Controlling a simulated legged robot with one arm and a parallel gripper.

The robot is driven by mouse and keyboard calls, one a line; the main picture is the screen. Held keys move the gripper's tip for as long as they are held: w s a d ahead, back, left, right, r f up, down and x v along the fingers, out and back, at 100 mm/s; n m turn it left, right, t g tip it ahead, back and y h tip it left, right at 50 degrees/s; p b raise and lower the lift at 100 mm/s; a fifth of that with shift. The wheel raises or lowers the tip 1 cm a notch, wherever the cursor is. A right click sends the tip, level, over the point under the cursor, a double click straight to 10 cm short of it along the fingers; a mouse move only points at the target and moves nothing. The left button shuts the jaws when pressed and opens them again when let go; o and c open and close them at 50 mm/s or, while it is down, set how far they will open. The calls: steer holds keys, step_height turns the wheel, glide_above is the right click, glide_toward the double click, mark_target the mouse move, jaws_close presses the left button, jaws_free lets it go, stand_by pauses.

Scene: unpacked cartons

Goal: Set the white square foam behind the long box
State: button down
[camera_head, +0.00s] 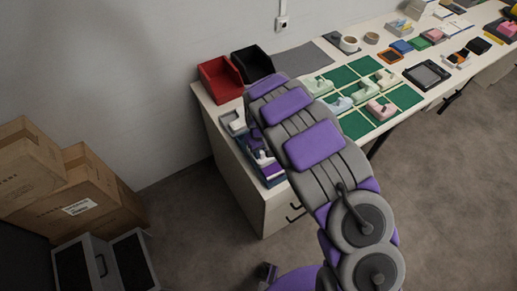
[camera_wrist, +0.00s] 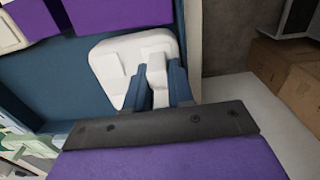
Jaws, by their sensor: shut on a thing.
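The white square foam (camera_wrist: 128,62) is a pale, rounded square piece with a raised block. My gripper (camera_wrist: 158,76) is shut on the raised block, its two blue-grey fingers on either side. The foam is over a dark blue surface (camera_wrist: 55,80), which looks like the inside of a box; I cannot tell whether it touches it. In the head view a dark blue box (camera_head: 275,180) stands at the table's near left end, partly hidden by my arm. I cannot tell for sure which thing is the long box.
A red bin (camera_head: 220,80) and a black bin (camera_head: 252,62) stand at the table's back left. Green mats (camera_head: 343,76) with pale foam pieces lie to the right. Brown cartons (camera_head: 75,200) are stacked on the floor at left. Open floor lies right of the table.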

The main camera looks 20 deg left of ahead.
steer(key=shift+d+f, duration=0.2)
steer(key=shift+f, duration=0.05)
steer(key=shift+a+f, duration=0.25)
steer(key=shift+f, duration=0.5)
steer(key=c, duration=0.9)
jaws_free()
steer(key=shift+r, duration=0.1)
steer(key=shift+d, duration=0.1)
steer(key=shift+r, duration=0.1)
step_height(320, 180, up, 17)
steer(key=p, duration=0.2)
steer(key=shift+w, duration=0.1)
